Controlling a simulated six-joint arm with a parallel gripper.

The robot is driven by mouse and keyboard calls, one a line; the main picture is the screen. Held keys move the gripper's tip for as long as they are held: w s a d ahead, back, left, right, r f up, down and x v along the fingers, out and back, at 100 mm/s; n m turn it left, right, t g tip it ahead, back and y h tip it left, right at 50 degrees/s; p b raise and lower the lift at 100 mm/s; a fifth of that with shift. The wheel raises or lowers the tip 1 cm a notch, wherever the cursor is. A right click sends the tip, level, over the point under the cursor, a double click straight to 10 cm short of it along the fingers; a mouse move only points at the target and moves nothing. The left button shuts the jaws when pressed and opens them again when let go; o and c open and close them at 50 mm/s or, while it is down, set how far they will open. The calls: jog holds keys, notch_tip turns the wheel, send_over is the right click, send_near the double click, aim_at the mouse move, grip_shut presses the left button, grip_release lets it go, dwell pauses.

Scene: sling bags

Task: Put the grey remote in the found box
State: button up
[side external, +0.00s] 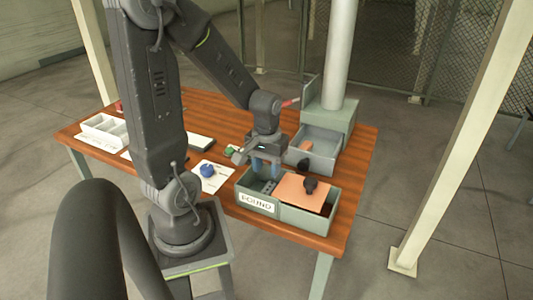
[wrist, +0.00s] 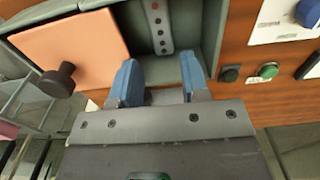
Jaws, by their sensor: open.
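The found box (side external: 300,219) is a grey-green box with a "FOUND" label on its front wall, near the table's front edge. A salmon lid (side external: 297,191) with a dark knob covers its right part in the side view; its left compartment is uncovered. The grey remote (wrist: 158,25), with dark and red buttons, lies inside that open compartment; it shows small in the side view (side external: 269,187). My gripper (wrist: 158,82) is open and empty, its blue fingers apart, just above the open compartment. The remote is not between the fingers.
A grey open drawer or tray (side external: 318,160) with an orange item stands behind the box, beside a post. A white card with a blue object (side external: 208,171) lies left of the box. A white divided tray (side external: 103,130) is at the far left. Small buttons (wrist: 267,70) sit beside the box.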

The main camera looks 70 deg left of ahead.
jog(key=s+d+r+m+t, duration=0.2)
jog(key=d+r+m+t, duration=0.3)
jog(key=d+r+m, duration=0.4)
jog(key=d+r, duration=0.5)
jog(key=r, duration=0.1)
jog(key=shift+s+d+r+t, duration=0.15)
jog(key=shift+d+r+t, duration=0.15)
jog(key=shift+d, duration=0.1)
